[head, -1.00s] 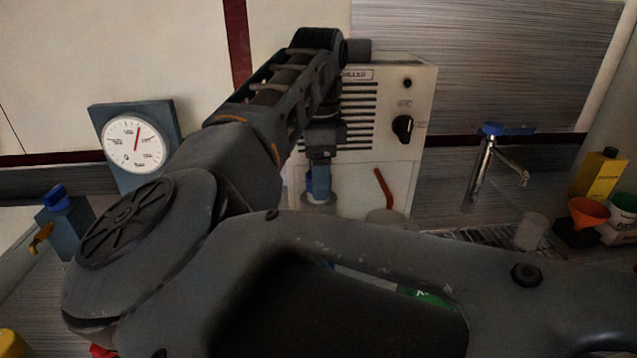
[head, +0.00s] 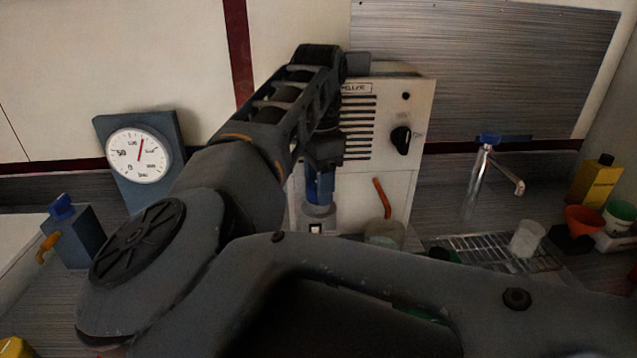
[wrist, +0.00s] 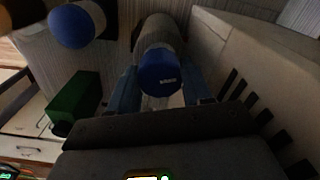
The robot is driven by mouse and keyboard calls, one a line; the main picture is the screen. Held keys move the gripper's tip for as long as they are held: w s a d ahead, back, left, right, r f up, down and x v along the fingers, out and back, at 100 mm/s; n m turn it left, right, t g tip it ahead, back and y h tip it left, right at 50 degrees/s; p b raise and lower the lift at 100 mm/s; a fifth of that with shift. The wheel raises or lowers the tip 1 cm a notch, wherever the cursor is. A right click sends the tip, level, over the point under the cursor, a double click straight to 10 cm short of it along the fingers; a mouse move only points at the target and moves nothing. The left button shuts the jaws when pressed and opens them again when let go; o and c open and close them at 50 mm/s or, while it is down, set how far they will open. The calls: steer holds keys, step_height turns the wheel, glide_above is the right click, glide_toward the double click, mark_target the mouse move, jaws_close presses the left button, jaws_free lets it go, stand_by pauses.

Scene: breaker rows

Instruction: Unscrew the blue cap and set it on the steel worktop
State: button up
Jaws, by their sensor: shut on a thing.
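The blue cap (wrist: 160,72) sits at the near end of a grey bottle (wrist: 158,33) in the wrist view. My gripper (wrist: 162,78) has one finger on each side of the cap and is shut on it. In the head view my gripper (head: 321,172) is low in front of the white cabinet, with the grey bottle (head: 318,218) directly below. The arm hides part of the bottle's surroundings there. The cap looks in line with the bottle; I cannot tell whether they are apart. The steel worktop (head: 455,205) shows to the right.
A white cabinet (head: 400,185) with a black knob stands close behind the bottle. A second blue cap (wrist: 70,25) and a green box (wrist: 75,103) are at the left in the wrist view. A tap (head: 480,170), a drain grid and a clear cup (head: 527,239) stand right.

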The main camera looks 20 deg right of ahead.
steer(key=n+p, duration=0.1)
steer(key=n, duration=0.1)
steer(key=n+p, duration=0.3)
steer(key=n, duration=0.1)
steer(key=shift+r, duration=0.25)
steer(key=shift+f+n+p, duration=0.25)
steer(key=shift+n+p, duration=0.3)
steer(key=shift+n, duration=0.35)
steer(key=o, duration=0.9)
